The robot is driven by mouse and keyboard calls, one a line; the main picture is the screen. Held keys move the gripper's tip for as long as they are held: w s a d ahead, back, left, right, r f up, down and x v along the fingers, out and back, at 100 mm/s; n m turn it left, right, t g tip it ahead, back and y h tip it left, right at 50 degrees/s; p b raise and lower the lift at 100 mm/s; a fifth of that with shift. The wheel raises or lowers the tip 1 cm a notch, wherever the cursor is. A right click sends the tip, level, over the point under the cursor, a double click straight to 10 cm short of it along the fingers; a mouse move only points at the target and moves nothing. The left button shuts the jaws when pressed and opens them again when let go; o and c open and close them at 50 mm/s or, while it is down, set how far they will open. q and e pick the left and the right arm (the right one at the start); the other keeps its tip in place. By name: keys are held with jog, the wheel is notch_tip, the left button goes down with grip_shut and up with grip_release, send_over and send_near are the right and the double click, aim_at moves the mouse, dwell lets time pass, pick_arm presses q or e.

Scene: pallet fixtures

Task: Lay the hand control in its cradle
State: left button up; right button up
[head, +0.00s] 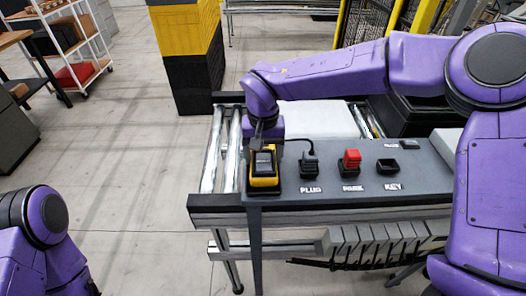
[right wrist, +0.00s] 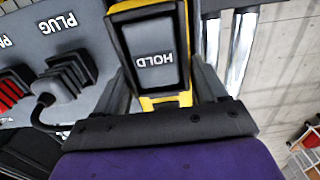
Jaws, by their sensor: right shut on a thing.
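The hand control (head: 264,181) is yellow and black and stands at the left end of the grey panel. In the right wrist view the hand control (right wrist: 183,101) shows a grey face lettered HOLD in a black and yellow frame. My right gripper (head: 266,145) comes down on it from above and behind. Its fingers lie along both sides of the hand control, shut on it. I cannot make out a separate cradle; whether the control rests on the panel or just above it is unclear. Only my left arm's links show at lower left; its gripper is out of view.
The panel (head: 333,180) carries a black plug (head: 309,163) with a cable, a red PARK piece (head: 349,159) and a black KEY piece (head: 387,166). Rollers (head: 230,150) run left of it. A black and yellow crate stack (head: 188,55) stands behind.

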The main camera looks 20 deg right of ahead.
aim_at(263, 153)
jog(key=shift+a+f, duration=0.1)
jog(key=shift+f, duration=0.05)
jog(key=shift+f, duration=0.1)
jog(key=shift+f, duration=0.4)
jog(key=o, duration=1.3)
notch_tip(263, 153, up, 13)
jog(key=shift+r+b, duration=0.15)
jog(key=shift+b, duration=0.2)
